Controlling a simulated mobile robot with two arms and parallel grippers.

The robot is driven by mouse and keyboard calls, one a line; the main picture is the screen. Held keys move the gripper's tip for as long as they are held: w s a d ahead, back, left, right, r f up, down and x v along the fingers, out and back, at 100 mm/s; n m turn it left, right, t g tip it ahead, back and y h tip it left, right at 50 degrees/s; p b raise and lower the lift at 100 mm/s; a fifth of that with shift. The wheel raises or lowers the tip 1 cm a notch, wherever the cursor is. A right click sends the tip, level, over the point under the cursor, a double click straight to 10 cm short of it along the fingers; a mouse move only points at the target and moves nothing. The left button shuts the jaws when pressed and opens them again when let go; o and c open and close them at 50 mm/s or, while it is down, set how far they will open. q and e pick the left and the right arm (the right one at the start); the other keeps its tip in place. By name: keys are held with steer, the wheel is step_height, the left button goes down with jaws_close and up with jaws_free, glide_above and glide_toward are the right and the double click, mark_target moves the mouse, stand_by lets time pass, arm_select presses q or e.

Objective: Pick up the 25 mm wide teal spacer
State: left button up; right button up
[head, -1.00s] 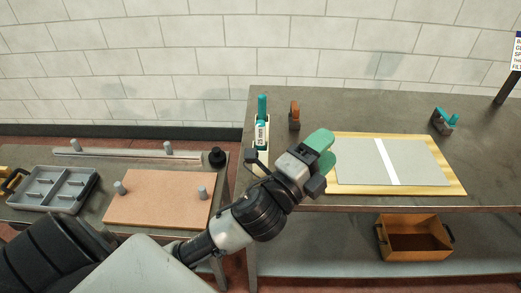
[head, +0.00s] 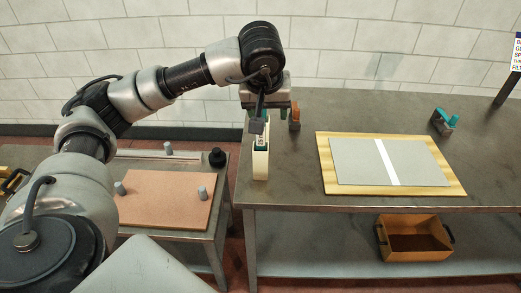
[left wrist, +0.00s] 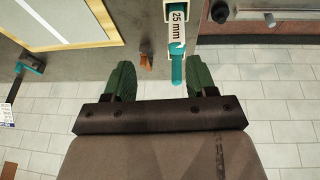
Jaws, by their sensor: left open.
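The teal spacer (left wrist: 177,68) shows in the left wrist view with a white "25 mm" label. It is seated in a cream holder (head: 260,166) at the left end of the right-hand table. In the head view only its lower part and label (head: 261,143) show, below my gripper. My left gripper (head: 266,112) is above the spacer, pointing down. In the left wrist view its two green fingers (left wrist: 160,78) are apart, with the spacer's teal end in the gap, closer to the right finger. I cannot tell the height between them. My right gripper is not in view.
A small orange-brown piece (head: 295,114) stands close right of my gripper. A board with a grey panel (head: 325,160) lies to the right; a teal and grey tool (head: 444,121) sits behind it. The lower left table holds a cork-coloured board (head: 165,205) with pegs and a black knob (head: 217,157).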

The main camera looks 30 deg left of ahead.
arm_select(q)
steer(key=shift+y, duration=0.5)
steer(key=a+f, duration=0.1)
steer(key=w+a+f, duration=0.1)
steer(key=a+f, duration=0.1)
steer(key=shift+w+f+p, duration=0.25)
steer(key=shift+f+p, duration=0.05)
steer(key=shift+p, duration=0.1)
steer(key=p, duration=0.2)
glide_above(261, 150)
steer(key=w, duration=0.1)
step_height(261, 150, down, 4)
steer(key=f, duration=0.1)
steer(key=shift+w+a+f, duration=0.3)
steer(key=shift+a, duration=0.25)
jaws_close()
